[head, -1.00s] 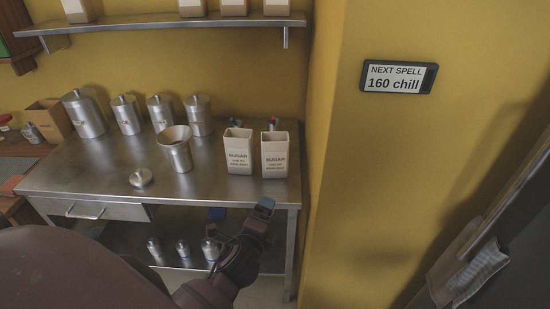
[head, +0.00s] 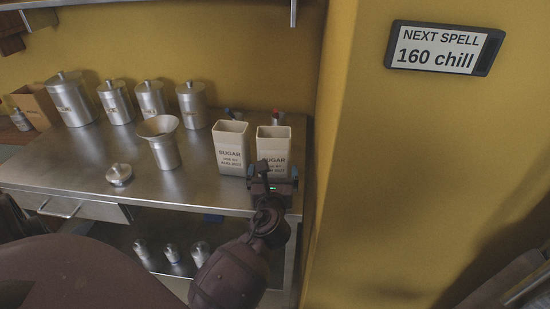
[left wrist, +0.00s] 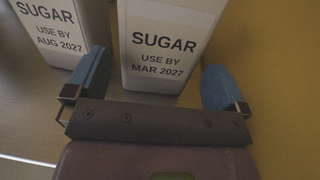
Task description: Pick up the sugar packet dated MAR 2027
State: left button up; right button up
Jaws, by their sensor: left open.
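Two white sugar packets stand upright side by side near the right end of the steel table. In the left wrist view the right packet (left wrist: 162,50) reads "SUGAR USE BY MAR 2027", and the left packet (left wrist: 55,35) reads "AUG 2027". In the head view the MAR packet (head: 272,143) is on the right and the AUG packet (head: 230,147) on the left. My left gripper (head: 272,180) is open in front of the MAR packet. In the wrist view its blue fingertips (left wrist: 155,85) lie on either side of that packet's lower front. My right gripper is not in view.
Steel canisters (head: 115,102) line the back of the table (head: 90,165). An open steel funnel-topped vessel (head: 163,150) and a lid (head: 119,174) stand left of the packets. A yellow wall (head: 400,170) is close on the right. Small canisters sit on the lower shelf.

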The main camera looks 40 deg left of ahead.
aim_at(274, 158)
pick_arm(q)
jog(key=x, duration=0.4)
jog(key=b+x, duration=0.1)
jog(key=x, duration=0.1)
jog(key=shift+d+f, duration=0.1)
jog(key=shift+f, duration=0.2)
jog(key=shift+w, duration=0.15)
jog(key=shift+r, duration=0.15)
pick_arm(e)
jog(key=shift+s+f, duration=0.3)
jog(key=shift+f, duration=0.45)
pick_arm(q)
jog(key=c, duration=0.7)
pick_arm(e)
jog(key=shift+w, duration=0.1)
